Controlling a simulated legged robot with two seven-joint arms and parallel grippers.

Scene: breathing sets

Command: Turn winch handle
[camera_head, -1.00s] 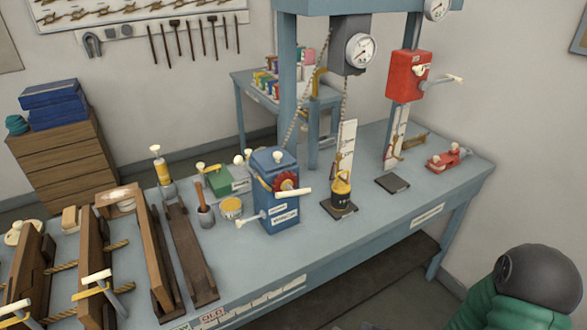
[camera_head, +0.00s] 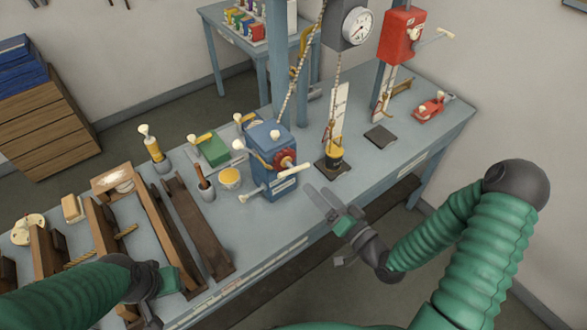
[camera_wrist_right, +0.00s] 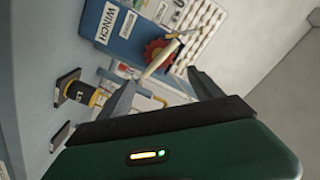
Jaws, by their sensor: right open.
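The blue winch (camera_head: 262,150) stands on the bench with a red gear (camera_head: 285,160) and a cream handle (camera_head: 291,172) on its side. My right gripper (camera_head: 317,190) is open and empty, in front of and to the right of the handle. In the right wrist view, the winch (camera_wrist_right: 128,40) is ahead, and the handle (camera_wrist_right: 163,58) shows between the open fingers (camera_wrist_right: 161,78); its depth from the fingertips is hard to tell. A rope runs up from the winch, and a black-and-yellow weight (camera_head: 335,157) sits on a plate. My left gripper (camera_head: 148,308) is low at the left, its fingers unclear.
A yellow tin (camera_head: 230,178) and a green box (camera_head: 212,149) stand left of the winch. Wooden frames (camera_head: 165,240) fill the bench's left. A red box with a crank (camera_head: 402,36) hangs at the right. The bench's front edge lies under my right gripper.

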